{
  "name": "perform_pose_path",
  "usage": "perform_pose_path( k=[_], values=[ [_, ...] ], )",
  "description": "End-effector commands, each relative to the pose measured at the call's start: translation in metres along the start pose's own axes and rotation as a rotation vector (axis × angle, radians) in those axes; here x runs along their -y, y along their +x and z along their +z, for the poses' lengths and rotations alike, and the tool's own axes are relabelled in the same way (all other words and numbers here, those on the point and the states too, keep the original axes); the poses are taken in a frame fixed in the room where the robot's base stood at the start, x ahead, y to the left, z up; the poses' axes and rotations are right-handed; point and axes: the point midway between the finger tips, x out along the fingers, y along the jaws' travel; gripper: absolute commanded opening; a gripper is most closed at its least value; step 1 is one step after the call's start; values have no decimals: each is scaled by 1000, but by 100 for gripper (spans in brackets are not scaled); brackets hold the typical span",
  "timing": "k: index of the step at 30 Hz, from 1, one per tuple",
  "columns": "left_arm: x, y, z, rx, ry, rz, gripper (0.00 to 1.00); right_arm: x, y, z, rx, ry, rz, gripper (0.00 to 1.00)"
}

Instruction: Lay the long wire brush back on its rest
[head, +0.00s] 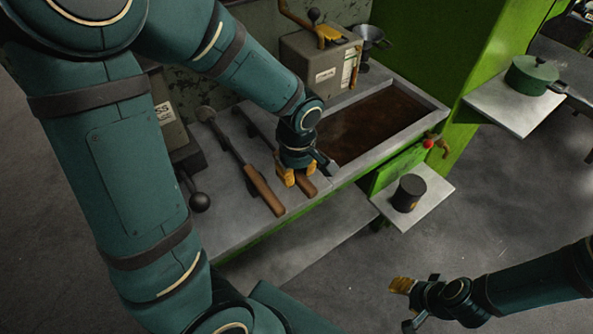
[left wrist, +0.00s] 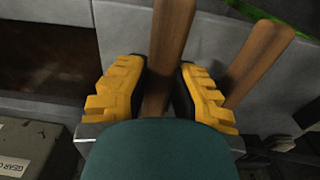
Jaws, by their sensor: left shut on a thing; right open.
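My left gripper (head: 299,180) is shut on a wooden handle (head: 307,186), taken as that of the long wire brush, low over the grey bench top (head: 285,229). In the left wrist view the yellow fingers (left wrist: 158,92) stand on either side of this handle (left wrist: 171,42). The brush head is mostly hidden behind my arm. I cannot tell whether the brush touches the bench or its rest, and I cannot make out the rest. My right gripper (head: 405,304) is open and empty over the floor at the lower right.
A second long tool (head: 262,188) with a wooden handle lies just left; its handle (left wrist: 258,62) also shows in the left wrist view. A brown-filled trough (head: 372,122) lies right. A grey box (head: 318,62) stands behind. A dark cup (head: 409,193) and green pot (head: 531,76) stand on side shelves.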

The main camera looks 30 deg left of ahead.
Motion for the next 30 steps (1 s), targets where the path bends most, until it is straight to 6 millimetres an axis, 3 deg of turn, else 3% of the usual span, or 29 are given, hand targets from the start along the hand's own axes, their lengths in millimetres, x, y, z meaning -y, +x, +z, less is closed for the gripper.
perform_pose_path(
  k=[3,4,6,19,30],
  values=[
    [0,2,0,0,0,1,0,-1,2,0,0,0,0,47],
    [0,2,0,0,0,1,29,-1,2,0,0,0,0,47],
    [0,1,0,0,0,1,50,-1,2,0,0,0,0,47],
    [0,-7,0,-1,0,2,50,0,1,0,0,0,0,47],
    [0,-76,0,-1,0,6,50,0,1,0,0,0,0,47]
  ],
)
